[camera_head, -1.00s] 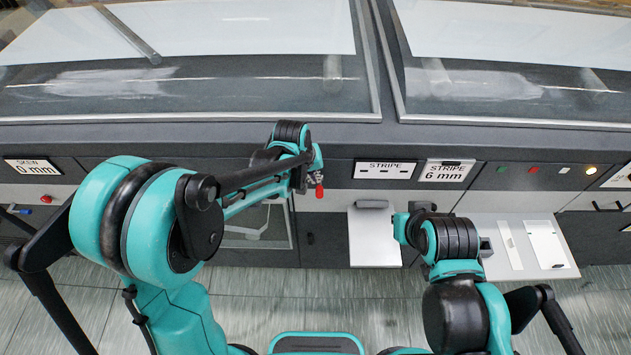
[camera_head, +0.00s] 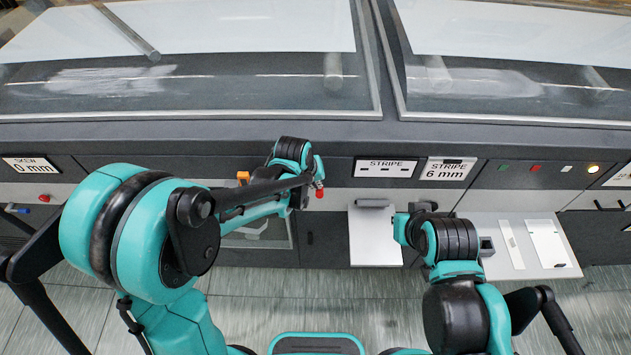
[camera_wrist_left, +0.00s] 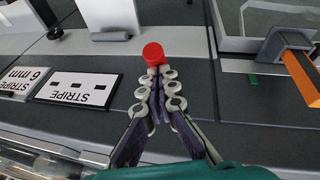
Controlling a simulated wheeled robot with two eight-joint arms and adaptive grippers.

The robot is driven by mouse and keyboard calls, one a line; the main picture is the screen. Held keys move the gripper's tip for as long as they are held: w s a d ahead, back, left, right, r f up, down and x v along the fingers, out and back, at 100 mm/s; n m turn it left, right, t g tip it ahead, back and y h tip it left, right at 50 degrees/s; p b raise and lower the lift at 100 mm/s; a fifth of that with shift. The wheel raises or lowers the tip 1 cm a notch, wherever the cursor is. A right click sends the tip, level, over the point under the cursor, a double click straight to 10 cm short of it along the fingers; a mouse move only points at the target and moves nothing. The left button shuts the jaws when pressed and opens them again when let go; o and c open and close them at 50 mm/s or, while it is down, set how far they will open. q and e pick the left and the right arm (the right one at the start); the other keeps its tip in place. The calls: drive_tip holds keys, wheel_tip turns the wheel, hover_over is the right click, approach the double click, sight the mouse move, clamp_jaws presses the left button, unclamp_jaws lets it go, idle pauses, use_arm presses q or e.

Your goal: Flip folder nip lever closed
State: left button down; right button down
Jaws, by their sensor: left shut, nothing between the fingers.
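An orange lever (camera_wrist_left: 299,76) in a grey bracket stands at the right of the left wrist view; a small part of it shows in the head view (camera_head: 243,177) behind my left arm. I cannot tell whether it is the folder nip lever. A red knob (camera_wrist_left: 153,54) lies right at the tips of my left gripper (camera_wrist_left: 156,85); the knob also shows in the head view (camera_head: 319,193). The left gripper is shut and empty, and contact with the knob is unclear. My right gripper (camera_head: 404,226) is over the right-hand side, its fingers not clearly seen.
A STRIPE panel (camera_head: 385,169) and a STRIPE 6 mm display (camera_head: 449,169) sit on the dark front. A white shelf (camera_head: 374,238) and a pale tray (camera_head: 515,263) project at the right. Glass covers lie above. The floor in front is clear.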

use_arm(q)
drive_tip(key=s+f+t+b, duration=0.3)
drive_tip(key=f+t+b, duration=0.4)
drive_tip(key=f+b, duration=0.5)
drive_tip(key=b, duration=0.7)
drive_tip(key=shift+s+f+m, duration=0.2)
drive_tip(key=shift+f+m, duration=0.05)
drive_tip(key=shift+m, duration=0.15)
drive_tip(key=shift+s+f, duration=0.1)
